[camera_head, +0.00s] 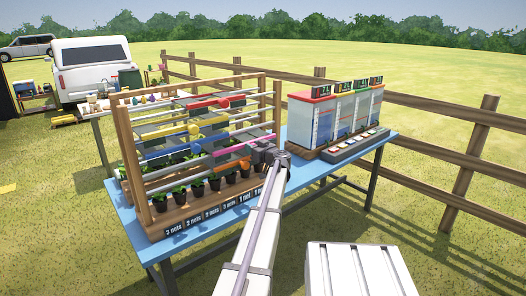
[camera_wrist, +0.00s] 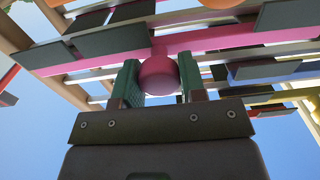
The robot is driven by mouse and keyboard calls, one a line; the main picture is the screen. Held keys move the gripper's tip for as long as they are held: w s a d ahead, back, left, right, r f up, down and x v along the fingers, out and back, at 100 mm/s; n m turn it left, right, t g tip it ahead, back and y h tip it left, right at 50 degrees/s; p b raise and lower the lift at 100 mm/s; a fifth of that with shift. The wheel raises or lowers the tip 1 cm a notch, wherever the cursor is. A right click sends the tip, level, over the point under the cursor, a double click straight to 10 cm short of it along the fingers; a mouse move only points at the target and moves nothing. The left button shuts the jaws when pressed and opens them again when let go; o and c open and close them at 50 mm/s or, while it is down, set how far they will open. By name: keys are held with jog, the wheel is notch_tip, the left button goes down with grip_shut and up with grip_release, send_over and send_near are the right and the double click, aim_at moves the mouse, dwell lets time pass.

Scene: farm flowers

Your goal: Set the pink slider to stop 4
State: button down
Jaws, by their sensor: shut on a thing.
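The pink slider's round knob (camera_wrist: 158,75) is between my gripper's two green-padded fingers (camera_wrist: 158,84) in the wrist view. The fingers are shut on it from both sides. Behind the knob runs the long pink bar (camera_wrist: 215,40), with dark grey panels on it. In the head view my gripper (camera_head: 262,154) reaches the right end of the wooden rack (camera_head: 130,150). The knob cannot be made out there. No stop numbers can be read, so I cannot tell which stop the slider is at.
The rack has other coloured bars, including a red one (camera_head: 215,101) and an orange one (camera_head: 229,168). Potted plants (camera_head: 198,189) stand below, behind labels with net counts. A cabinet with several displays (camera_head: 335,112) stands close on the right of the blue table (camera_head: 145,245).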

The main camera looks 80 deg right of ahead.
jog(key=shift+s+d, duration=0.15)
jog(key=shift+s, duration=0.05)
jog(key=c, duration=0.7)
grip_release()
jog(key=v, duration=1)
jog(key=shift+s+a, duration=0.25)
jog(key=shift+s, duration=0.05)
